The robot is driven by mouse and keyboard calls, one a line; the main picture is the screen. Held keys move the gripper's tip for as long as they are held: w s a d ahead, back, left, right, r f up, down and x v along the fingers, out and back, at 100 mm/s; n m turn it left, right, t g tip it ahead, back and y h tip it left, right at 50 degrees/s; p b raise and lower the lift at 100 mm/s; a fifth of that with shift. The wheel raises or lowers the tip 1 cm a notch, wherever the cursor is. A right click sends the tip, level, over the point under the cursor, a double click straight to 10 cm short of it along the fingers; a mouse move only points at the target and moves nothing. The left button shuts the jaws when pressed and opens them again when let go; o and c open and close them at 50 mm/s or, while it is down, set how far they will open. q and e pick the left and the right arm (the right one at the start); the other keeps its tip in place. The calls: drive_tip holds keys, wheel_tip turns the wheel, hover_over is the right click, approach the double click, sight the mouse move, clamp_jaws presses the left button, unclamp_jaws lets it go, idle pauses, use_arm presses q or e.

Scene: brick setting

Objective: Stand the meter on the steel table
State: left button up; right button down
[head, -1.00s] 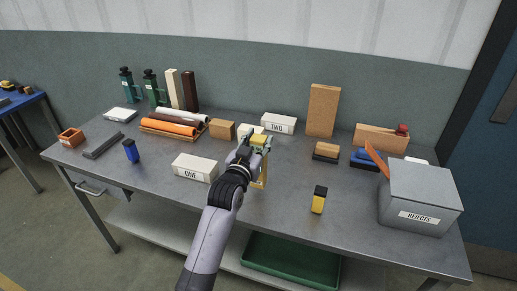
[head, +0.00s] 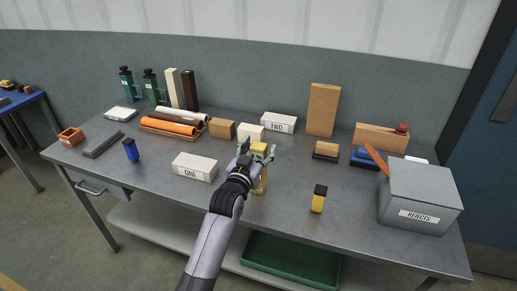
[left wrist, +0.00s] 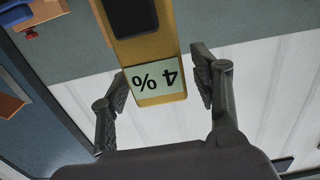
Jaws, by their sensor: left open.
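The meter (head: 260,184) is a yellow block standing upright on the steel table (head: 290,215), near the middle of its front half. Its lower part shows in the head view, and my gripper hides some of the rest. In the left wrist view the meter (left wrist: 161,50) shows a dark panel and a pale label reading "4 %", upside down. My left gripper (head: 257,153) is open, with one finger on each side of the meter's label end. My right gripper is not in view.
A small yellow-and-black block (head: 318,199) stands to the right. White box ONE (head: 195,167) is to the left, and box TWO (head: 279,123) is behind. The grey REJECTS bin (head: 420,196) takes the right end. Bare tabletop lies between the yellow-and-black block and the bin.

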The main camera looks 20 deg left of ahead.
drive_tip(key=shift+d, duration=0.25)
use_arm(q)
drive_tip(key=shift+r, duration=0.25)
drive_tip(key=shift+s+f, duration=0.15)
drive_tip(key=shift+s, duration=0.2)
drive_tip(key=s, duration=1.1)
drive_tip(key=shift+s+a+b, duration=0.15)
drive_tip(key=shift+a+b, duration=0.05)
drive_tip(key=shift+b, duration=0.25)
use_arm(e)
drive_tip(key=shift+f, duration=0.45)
